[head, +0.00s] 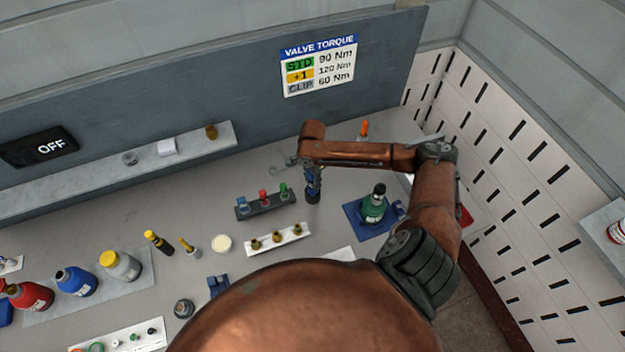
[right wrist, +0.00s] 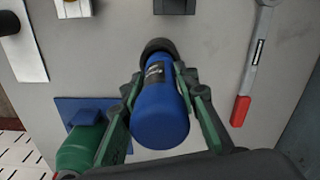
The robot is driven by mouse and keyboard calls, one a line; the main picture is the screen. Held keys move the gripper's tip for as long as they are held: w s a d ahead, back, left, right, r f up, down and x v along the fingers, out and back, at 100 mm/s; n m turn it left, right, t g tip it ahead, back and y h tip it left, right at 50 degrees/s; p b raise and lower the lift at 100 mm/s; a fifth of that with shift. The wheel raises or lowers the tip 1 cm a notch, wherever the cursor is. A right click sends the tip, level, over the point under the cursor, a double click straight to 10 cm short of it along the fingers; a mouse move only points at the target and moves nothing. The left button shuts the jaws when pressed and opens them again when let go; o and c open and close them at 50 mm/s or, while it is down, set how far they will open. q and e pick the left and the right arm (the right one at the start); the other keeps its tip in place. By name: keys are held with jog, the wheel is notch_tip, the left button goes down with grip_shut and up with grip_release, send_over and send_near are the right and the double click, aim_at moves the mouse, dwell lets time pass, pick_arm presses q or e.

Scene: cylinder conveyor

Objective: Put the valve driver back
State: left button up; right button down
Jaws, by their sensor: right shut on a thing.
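My right gripper (head: 313,180) is shut on a blue driver with a dark label and a black end, taken here as the valve driver (right wrist: 160,115). In the head view the valve driver (head: 312,190) stands roughly upright below the gripper, dark end down. I cannot tell whether that end touches the table. In the right wrist view the gripper's green fingers (right wrist: 163,95) lie on both sides of the blue body. A dark rack (head: 268,208) holding blue, red and green topped pieces is just left of the driver. My left gripper is not in view.
A green cylinder (head: 374,208) sits on a blue plate (head: 352,219) to the right. A white rack (head: 290,236) with brass pieces lies in front. A red-handled wrench (right wrist: 241,110) lies near the driver. Several bottles (head: 75,282) stand at left.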

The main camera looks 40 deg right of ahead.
jog(key=shift+f, duration=1.2)
jog(key=c, duration=1.5)
grip_release()
jog(key=shift+o, duration=0.3)
jog(key=shift+f, duration=0.1)
jog(key=shift+f, duration=0.1)
notch_tip(320, 180, up, 4)
jog(key=p, duration=0.6)
jog(key=shift+r, duration=1.1)
